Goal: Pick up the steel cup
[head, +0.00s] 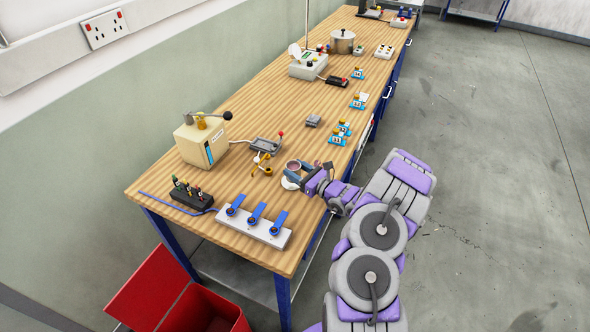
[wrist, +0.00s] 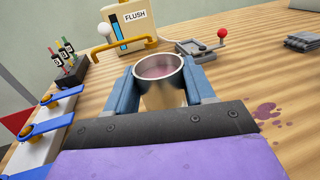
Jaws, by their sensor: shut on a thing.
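The steel cup (wrist: 163,88) stands upright between the two blue fingers of my gripper (wrist: 165,82) in the wrist view, with dark reddish liquid inside. The fingers are shut on its sides. In the head view my gripper (head: 301,169) reaches over the bench's front edge, and the cup (head: 293,167) shows only partly between its fingers.
A joystick box (head: 266,145) is behind. Reddish stains (wrist: 267,112) mark the wood at right.

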